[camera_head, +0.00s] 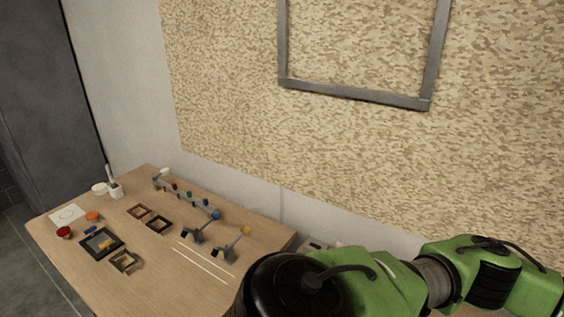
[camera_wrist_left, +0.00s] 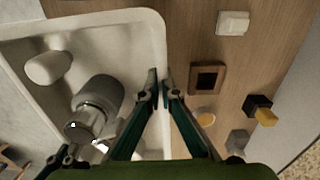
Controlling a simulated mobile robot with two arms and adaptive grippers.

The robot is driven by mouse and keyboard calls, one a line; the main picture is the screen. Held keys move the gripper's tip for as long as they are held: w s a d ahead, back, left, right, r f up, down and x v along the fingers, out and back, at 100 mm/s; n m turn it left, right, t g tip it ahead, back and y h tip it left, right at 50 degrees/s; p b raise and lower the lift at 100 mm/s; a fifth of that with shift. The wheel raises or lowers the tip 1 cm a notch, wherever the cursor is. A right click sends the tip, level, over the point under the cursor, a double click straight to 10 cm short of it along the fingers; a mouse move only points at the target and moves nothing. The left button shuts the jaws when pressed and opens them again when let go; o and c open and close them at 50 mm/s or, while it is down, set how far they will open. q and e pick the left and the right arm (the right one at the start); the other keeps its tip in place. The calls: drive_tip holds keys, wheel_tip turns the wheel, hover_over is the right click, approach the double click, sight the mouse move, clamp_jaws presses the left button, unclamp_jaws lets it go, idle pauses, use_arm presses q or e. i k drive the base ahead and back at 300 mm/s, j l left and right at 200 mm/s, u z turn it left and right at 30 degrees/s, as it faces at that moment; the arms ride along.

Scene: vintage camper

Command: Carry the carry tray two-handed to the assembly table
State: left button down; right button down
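The carry tray (camera_wrist_left: 155,33) is a white, shallow, rounded tray in the left wrist view, seen from above. It holds a white rounded piece (camera_wrist_left: 48,67) and a grey cylinder (camera_wrist_left: 99,95) with a shiny metal part. My left gripper (camera_wrist_left: 160,78) is at the tray's right rim, with its fingertips close together on either side of the rim, apparently shut on it. The tray is not visible there.
The table in the head view bears small frames (camera_head: 158,225), a dark square tray (camera_head: 102,243), red and orange round pots (camera_head: 64,231) and a rack of coloured pieces (camera_head: 186,196). One green arm link of mine covers the lower right. In the wrist view, small blocks lie right of the tray.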

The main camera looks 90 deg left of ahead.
sight(168, 298)
drive_tip(key=k+l+u, duration=0.1)
drive_tip(key=u, duration=0.25)
drive_tip(key=k+l+u, duration=0.15)
drive_tip(key=u, duration=0.2)
drive_tip(key=k+u, duration=0.1)
drive_tip(key=u, duration=0.25)
drive_tip(key=k+j+u, duration=0.1)
drive_tip(key=u, duration=0.35)
drive_tip(key=k+j+u, duration=0.15)
drive_tip(key=u, duration=0.35)
drive_tip(key=k+j+u, duration=0.15)
drive_tip(key=u, duration=0.3)
drive_tip(key=j+u, duration=0.3)
drive_tip(key=u, duration=0.15)
drive_tip(key=i, duration=0.45)
